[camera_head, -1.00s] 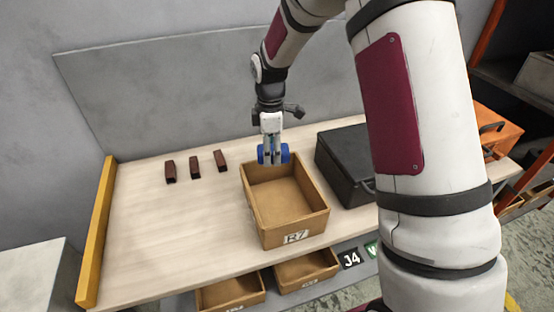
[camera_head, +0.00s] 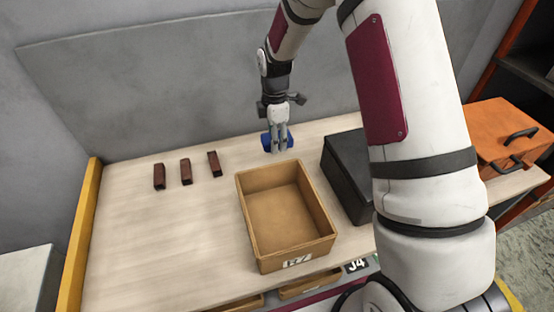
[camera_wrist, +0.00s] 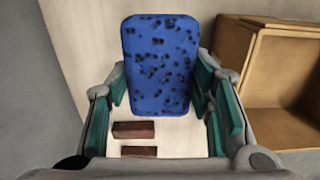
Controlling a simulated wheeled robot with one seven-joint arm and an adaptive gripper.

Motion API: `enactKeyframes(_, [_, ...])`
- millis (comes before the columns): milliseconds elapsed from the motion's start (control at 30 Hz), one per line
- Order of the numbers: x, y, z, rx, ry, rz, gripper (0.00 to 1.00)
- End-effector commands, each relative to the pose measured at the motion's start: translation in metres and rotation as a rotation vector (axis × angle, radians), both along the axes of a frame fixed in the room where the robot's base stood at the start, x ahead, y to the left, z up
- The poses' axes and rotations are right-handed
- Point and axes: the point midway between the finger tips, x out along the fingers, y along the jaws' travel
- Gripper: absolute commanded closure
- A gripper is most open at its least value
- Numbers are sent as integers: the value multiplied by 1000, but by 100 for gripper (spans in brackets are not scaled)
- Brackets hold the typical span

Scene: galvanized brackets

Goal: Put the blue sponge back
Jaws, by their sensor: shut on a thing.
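The blue sponge (camera_wrist: 160,65) with dark pores fills the upper middle of the wrist view. In the head view the sponge (camera_head: 266,141) shows on both sides of my fingers. My gripper (camera_head: 278,147) is shut on it, pointing down just behind the back rim of the open tan box (camera_head: 248,218). The box looks empty and its front label is partly readable. In the wrist view the box (camera_wrist: 232,45) is on the right, apart from the sponge. The head view does not settle whether the sponge touches the table.
Three dark red brackets (camera_head: 186,171) lie in a row left of the box on the pale table (camera_head: 150,240). A black case (camera_head: 347,165) stands right of the box, and an orange case (camera_head: 495,125) further right. A yellow edge rail (camera_head: 80,235) bounds the left; a grey wall panel is behind.

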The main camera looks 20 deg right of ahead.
Motion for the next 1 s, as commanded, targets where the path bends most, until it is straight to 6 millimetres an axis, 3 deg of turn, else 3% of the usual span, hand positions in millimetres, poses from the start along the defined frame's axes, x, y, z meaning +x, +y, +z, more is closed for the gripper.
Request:
enactKeyframes(200, [-1, 0, -40, -1, 3, 1, 79])
enactKeyframes(700, [-1, 0, -91, -1, 1, 0, 79])
enactKeyframes(1000, [0, 0, -94, 0, -1, 0, 79])
